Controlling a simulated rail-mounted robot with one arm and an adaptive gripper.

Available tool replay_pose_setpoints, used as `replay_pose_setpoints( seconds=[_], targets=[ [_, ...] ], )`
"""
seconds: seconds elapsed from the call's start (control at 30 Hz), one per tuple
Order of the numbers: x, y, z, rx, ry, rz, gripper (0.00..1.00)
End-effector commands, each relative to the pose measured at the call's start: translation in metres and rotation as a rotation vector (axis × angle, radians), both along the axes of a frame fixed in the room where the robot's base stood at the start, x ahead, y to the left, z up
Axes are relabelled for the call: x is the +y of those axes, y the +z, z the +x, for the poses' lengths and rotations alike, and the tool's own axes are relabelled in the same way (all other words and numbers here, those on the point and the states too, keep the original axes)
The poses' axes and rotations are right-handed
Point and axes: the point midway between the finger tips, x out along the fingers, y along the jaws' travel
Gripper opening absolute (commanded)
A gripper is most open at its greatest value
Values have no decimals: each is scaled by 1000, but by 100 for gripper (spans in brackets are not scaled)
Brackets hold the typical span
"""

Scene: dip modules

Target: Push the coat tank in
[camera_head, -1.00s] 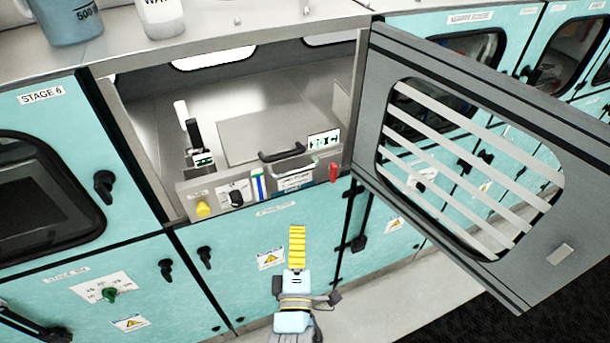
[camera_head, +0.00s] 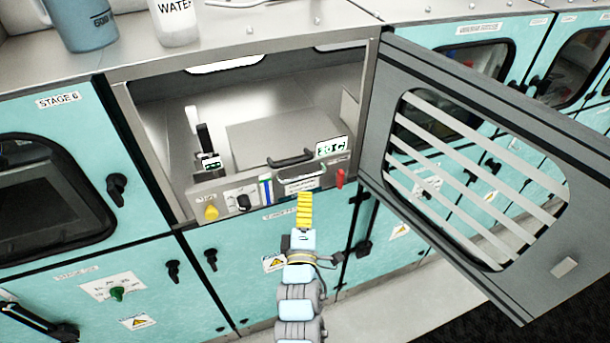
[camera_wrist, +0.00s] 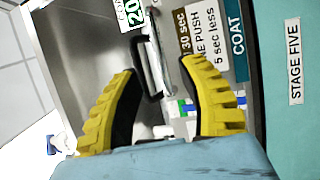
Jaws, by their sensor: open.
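The coat tank (camera_head: 205,190) is a steel drawer-like unit in an open bay, its front panel bearing a yellow knob, a black knob, a blue-and-white strip, a red tab and a green display. A looped handle (camera_head: 297,172) is on the right part of the front. My gripper (camera_head: 305,195) has yellow ribbed fingers and is just in front of the panel, below the handle. In the wrist view, the open fingers (camera_wrist: 160,65) point toward the handle (camera_wrist: 152,65), which shows between and beyond their tips. I cannot tell whether they touch it.
A grey door (camera_head: 375,150) with a slatted window stands open to the right of the bay. Teal cabinet panels (camera_head: 70,255) with knobs are at left and below. A jug (camera_head: 85,25) and a white WATER bottle (camera_head: 176,22) stand on the top. Open floor lies at lower right.

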Motion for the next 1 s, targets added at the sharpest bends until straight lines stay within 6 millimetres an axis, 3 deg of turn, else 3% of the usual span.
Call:
replay_pose_setpoints(
  seconds=[0.6,1.0],
  targets=[
    [-2,12,64,-1,-1,0,41],
    [-2,15,74,-3,0,1,41]
  ],
)
